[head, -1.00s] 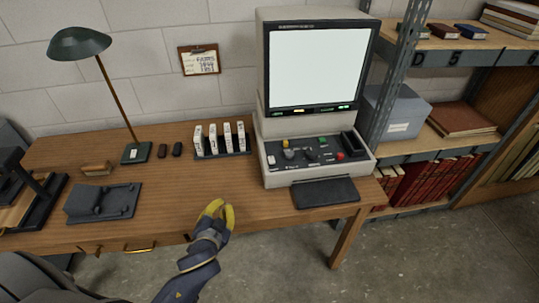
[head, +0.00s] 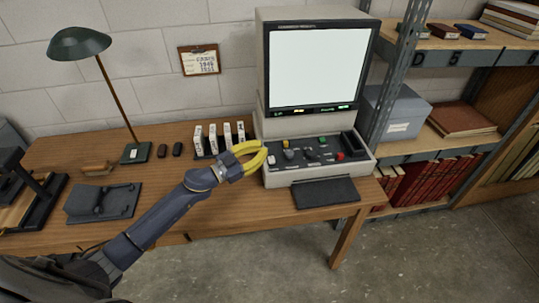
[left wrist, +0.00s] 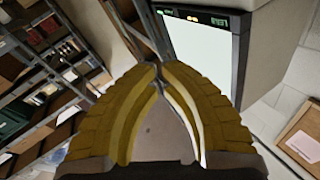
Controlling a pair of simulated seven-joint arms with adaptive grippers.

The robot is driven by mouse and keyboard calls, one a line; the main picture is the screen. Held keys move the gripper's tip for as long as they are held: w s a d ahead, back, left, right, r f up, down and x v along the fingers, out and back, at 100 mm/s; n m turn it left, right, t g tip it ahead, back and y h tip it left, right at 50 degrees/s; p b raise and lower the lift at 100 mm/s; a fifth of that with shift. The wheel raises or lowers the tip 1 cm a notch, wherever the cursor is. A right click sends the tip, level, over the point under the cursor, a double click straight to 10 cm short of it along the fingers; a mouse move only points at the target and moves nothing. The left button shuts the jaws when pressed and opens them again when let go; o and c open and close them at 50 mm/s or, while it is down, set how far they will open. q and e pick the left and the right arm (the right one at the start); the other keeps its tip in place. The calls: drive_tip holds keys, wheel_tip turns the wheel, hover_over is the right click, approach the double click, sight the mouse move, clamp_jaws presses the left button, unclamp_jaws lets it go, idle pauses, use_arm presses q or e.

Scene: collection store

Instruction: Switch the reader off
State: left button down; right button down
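The reader (head: 262,105) stands at the right end of the desk, its large screen (head: 318,65) lit white. Small lights glow under the screen. My right gripper is not in view.
Several white boxes (head: 213,139) stand in a rack just behind my left gripper. A green lamp (head: 80,43) and a dark tray-like device (head: 103,203) are at the left. A metal shelf (head: 400,90) closely borders the reader's right side. The desk's front middle is clear.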

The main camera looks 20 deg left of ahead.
use_arm(q)
drive_tip(key=w+a+g+h, duration=0.1)
drive_tip(key=a+g, duration=0.6)
drive_tip(key=g, duration=0.1)
drive_tip(key=shift+w+a+g, duration=0.2)
drive_tip(key=shift+a+g, duration=0.2)
hover_over(269, 161)
drive_tip(key=shift+w+a+f, duration=0.1)
drive_tip(key=shift+w+f, duration=0.05)
drive_tip(key=shift+f, duration=0.45)
drive_tip(key=shift+w+f, duration=0.15)
drive_tip(key=shift+f, duration=0.45)
wheel_tip(269, 161, down, 2)
drive_tip(key=shift+s, duration=0.1)
drive_tip(key=shift+s+f, duration=0.1)
drive_tip(key=shift+f, duration=0.95)
